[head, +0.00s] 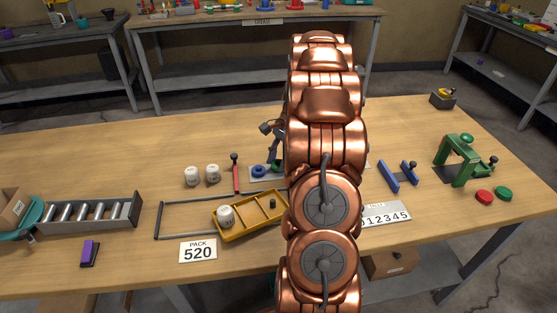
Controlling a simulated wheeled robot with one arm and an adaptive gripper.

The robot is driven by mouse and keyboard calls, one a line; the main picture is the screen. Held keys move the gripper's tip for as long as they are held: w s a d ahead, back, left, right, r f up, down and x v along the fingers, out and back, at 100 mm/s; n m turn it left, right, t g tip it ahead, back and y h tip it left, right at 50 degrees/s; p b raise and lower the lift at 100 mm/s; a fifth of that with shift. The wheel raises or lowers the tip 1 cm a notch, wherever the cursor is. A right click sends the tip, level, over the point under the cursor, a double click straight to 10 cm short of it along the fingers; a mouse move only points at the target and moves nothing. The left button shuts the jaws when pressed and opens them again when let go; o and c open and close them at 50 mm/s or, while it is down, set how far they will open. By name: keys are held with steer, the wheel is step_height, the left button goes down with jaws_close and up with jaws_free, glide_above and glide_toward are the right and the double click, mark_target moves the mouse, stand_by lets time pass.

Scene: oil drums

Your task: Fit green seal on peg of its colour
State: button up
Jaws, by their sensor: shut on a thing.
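A grey plate (260,181) lies at the middle of the table, largely hidden behind my copper arm. A blue ring (258,170) sits at its left end. A small green piece (275,167), which looks like the green seal, shows just right of the blue ring. My gripper (275,159) points down over the plate, partly hidden by my arm, and is shut on the green piece. I cannot tell whether the seal is around a peg or above it. The pegs' colours are hidden.
A yellow divided tray (233,232) holds a white drum (226,215). Blue blocks (397,176), a green press (462,158), and red and green discs (494,195) are at right.

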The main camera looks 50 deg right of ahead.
steer(key=shift+f, duration=0.8)
stand_by(0.8)
steer(key=o, duration=0.9)
steer(key=o, duration=0.5)
steer(key=shift+r, duration=0.15)
steer(key=shift+r+p, duration=0.85)
steer(key=shift+r, duration=1.85)
